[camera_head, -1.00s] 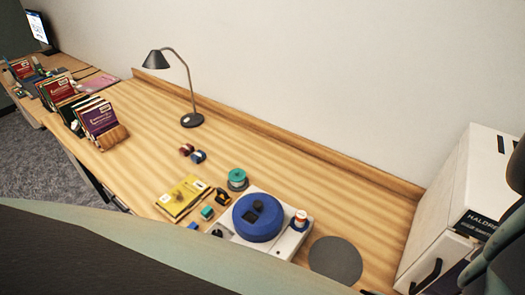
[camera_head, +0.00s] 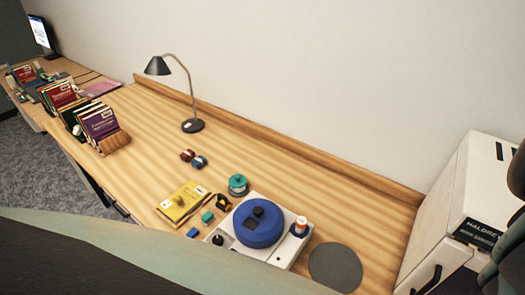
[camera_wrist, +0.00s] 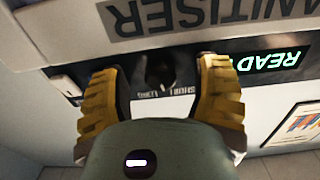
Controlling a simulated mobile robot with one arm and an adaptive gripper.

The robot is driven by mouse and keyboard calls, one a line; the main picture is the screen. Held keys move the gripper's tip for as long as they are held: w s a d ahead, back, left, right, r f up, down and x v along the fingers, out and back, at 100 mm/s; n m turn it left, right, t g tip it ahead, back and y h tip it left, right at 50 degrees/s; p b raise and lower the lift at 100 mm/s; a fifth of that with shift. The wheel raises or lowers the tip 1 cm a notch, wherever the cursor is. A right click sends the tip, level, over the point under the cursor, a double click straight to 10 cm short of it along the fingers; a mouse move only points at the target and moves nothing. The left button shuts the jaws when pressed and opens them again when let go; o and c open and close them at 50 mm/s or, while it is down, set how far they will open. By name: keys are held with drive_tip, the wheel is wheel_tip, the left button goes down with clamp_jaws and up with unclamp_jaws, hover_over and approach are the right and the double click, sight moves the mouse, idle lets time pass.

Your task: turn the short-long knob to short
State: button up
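The short-long knob (camera_wrist: 160,70) is a small dark knob on a dark panel strip in the wrist view. Small upside-down lettering (camera_wrist: 165,92) sits just below it in the picture. The knob's exact pointing direction is too dark to tell. My gripper (camera_wrist: 162,80) has yellow ribbed fingers with dark inner pads. The fingers are apart, one on each side of the knob, with a visible gap to it on both sides. The gripper is open and holds nothing. Neither knob nor gripper is recognisable in the head view.
The head view shows a wooden desk (camera_head: 270,155) with a lamp (camera_head: 192,125), a white device with a blue disc (camera_head: 258,225), and a white cabinet (camera_head: 440,215) at right.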

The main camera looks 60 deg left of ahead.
clamp_jaws()
idle(0.3)
drive_tip(key=shift+f, duration=0.1)
drive_tip(key=shift+a+f+n+b, duration=0.1)
drive_tip(key=shift+n+b, duration=0.25)
drive_tip(key=shift+n, duration=0.15)
drive_tip(key=n+b, duration=0.2)
drive_tip(key=n, duration=0.1)
